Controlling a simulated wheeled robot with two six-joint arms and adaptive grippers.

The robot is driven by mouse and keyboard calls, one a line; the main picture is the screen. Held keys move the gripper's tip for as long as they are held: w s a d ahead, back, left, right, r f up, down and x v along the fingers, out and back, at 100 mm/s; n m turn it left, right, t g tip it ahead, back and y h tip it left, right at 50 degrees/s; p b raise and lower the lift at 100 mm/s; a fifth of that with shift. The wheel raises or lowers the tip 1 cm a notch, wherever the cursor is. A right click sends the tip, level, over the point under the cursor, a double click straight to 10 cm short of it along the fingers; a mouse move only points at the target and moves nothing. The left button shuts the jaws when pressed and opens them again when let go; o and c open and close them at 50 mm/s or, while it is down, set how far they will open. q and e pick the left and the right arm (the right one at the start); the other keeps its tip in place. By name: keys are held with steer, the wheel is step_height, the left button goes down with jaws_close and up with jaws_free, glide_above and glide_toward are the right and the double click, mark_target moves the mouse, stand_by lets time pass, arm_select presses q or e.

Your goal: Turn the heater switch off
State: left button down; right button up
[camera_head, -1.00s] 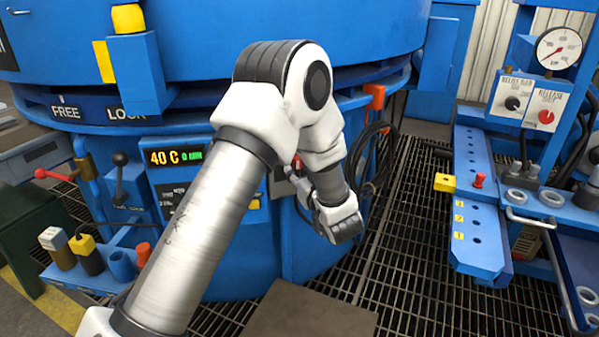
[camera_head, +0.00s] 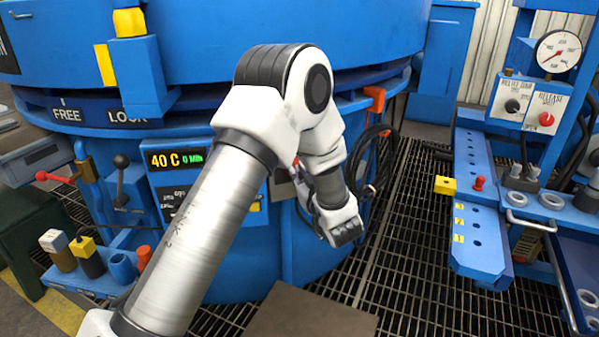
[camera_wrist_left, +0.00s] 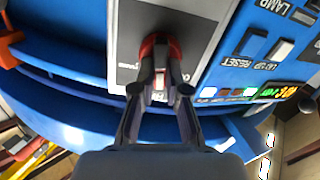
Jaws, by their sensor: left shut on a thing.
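The heater switch (camera_wrist_left: 161,47) is a red and dark knob on a grey plate (camera_wrist_left: 128,45) on the blue furnace front, seen in the left wrist view. Its marking is mostly covered by my fingers. My left gripper (camera_wrist_left: 160,82) is shut on the knob, with a finger on each side of it. In the head view my left arm hides most of the switch; a bit of the grey plate (camera_head: 282,189) shows beside the wrist, and the left gripper (camera_head: 303,182) points at the furnace. My right gripper is in neither view.
A lit display (camera_head: 176,160) reading 40 C is left of my arm. A black cable coil (camera_head: 374,160) hangs to the right. A lever with a red knob (camera_head: 42,176) is at the far left. A blue bench (camera_head: 477,247) stands right, past open grating (camera_head: 405,250).

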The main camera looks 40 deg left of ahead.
arm_select(q)
steer(key=n+b, duration=0.1)
steer(key=n, duration=0.2)
steer(key=n+b, duration=0.1)
steer(key=n, duration=0.3)
steer(key=shift+s+a+f+n, duration=0.1)
steer(key=shift+s+f+n, duration=0.1)
steer(key=shift+n, duration=0.1)
stand_by(0.4)
steer(key=c, duration=1.2)
jaws_free()
steer(key=v, duration=1.2)
steer(key=shift+s, duration=0.1)
